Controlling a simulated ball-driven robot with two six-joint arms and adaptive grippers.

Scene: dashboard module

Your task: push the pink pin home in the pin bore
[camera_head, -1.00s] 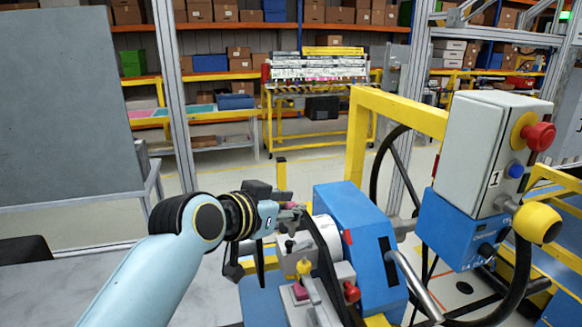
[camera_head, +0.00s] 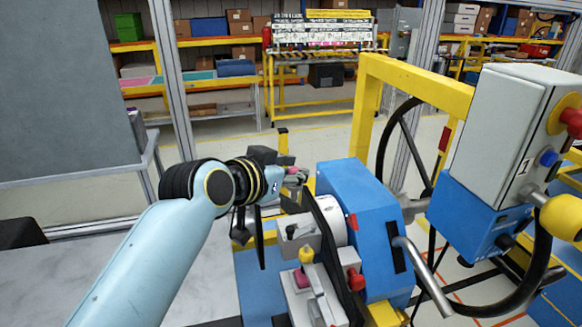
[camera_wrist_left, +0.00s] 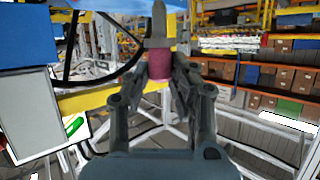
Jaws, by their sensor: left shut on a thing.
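My left gripper (camera_head: 294,181) is at the left of the blue machine (camera_head: 350,185), above a grey block (camera_head: 298,232). In the left wrist view, the fingers of my left gripper (camera_wrist_left: 158,84) are shut on the pink pin (camera_wrist_left: 158,66). A grey tapered piece (camera_wrist_left: 158,25) stands in line with the pin, beyond it. In the head view a bit of the pink pin (camera_head: 292,170) shows at the fingertips. I cannot make out the pin bore, nor whether the pin touches anything. My right gripper is not in view.
A clamp with a yellow knob (camera_head: 306,255) and a red knob (camera_head: 356,279) stand below the gripper. A yellow frame (camera_head: 415,82) and a grey control box (camera_head: 503,135) are at the right. A grey panel (camera_head: 55,90) stands at the left.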

